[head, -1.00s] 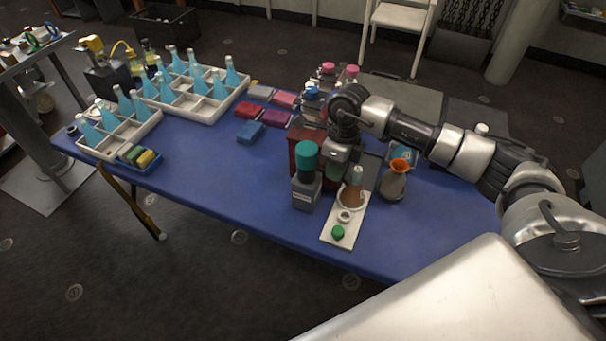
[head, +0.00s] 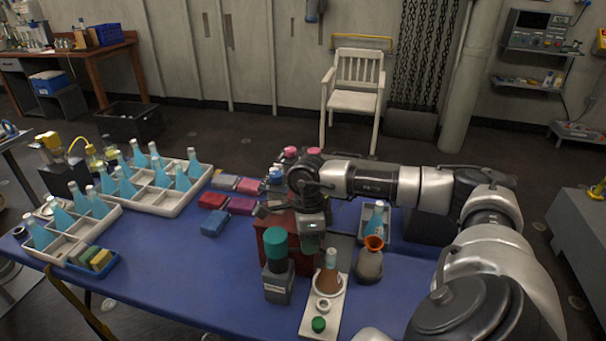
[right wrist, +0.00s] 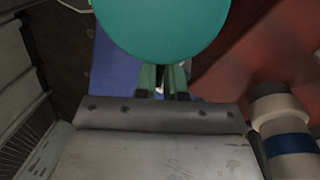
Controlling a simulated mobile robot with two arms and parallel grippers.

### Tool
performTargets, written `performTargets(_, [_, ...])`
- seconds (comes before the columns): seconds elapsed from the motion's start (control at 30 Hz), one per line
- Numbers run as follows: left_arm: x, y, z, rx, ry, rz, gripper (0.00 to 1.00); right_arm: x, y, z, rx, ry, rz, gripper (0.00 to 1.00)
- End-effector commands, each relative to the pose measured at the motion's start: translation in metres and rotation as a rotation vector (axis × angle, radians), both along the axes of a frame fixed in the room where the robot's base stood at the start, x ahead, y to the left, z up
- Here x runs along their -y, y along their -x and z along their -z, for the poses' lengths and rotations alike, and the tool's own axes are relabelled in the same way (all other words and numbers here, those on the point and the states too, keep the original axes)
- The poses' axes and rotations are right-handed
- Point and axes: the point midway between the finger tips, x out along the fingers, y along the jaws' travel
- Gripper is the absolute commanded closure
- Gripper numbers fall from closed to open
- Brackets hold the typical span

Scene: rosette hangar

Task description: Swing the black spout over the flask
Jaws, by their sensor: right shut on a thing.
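My right gripper (head: 313,240) is low in front of the red box (head: 275,240), just behind the flask with brown liquid (head: 327,281). In the right wrist view its green-padded fingers (right wrist: 163,80) are close together on a thin dark piece, apparently the black spout, mostly hidden by the fingers and a teal cap (right wrist: 162,22). The flask stands upright on a white board (head: 310,322) with a white ring and a green cap. I cannot tell whether the spout is over its mouth. My left gripper is not in view.
A grey bottle with the teal cap (head: 278,285) stands close left of the flask. A round flask with an orange funnel (head: 369,265) stands close right. White trays of blue bottles (head: 165,201) are at left. The blue table (head: 180,268) is clear in its left middle.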

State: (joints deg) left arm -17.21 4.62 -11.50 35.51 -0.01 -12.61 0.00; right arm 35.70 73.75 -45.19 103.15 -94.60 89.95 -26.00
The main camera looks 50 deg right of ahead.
Motion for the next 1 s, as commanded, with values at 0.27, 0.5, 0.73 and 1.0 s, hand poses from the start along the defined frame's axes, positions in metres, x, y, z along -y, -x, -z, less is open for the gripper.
performTargets(0.27, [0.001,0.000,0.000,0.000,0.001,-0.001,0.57,0.000,-0.001,-0.001,0.005,0.001,-0.003,1.00])
performTargets(0.5, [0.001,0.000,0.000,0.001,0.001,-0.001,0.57,0.000,-0.001,-0.001,0.003,0.001,-0.002,0.64])
performTargets(0.73, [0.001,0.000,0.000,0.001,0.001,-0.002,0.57,0.000,-0.001,-0.001,0.002,0.001,-0.002,0.64])
performTargets(1.0, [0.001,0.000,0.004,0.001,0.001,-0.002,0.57,0.004,-0.007,-0.037,0.007,0.001,-0.001,0.64])
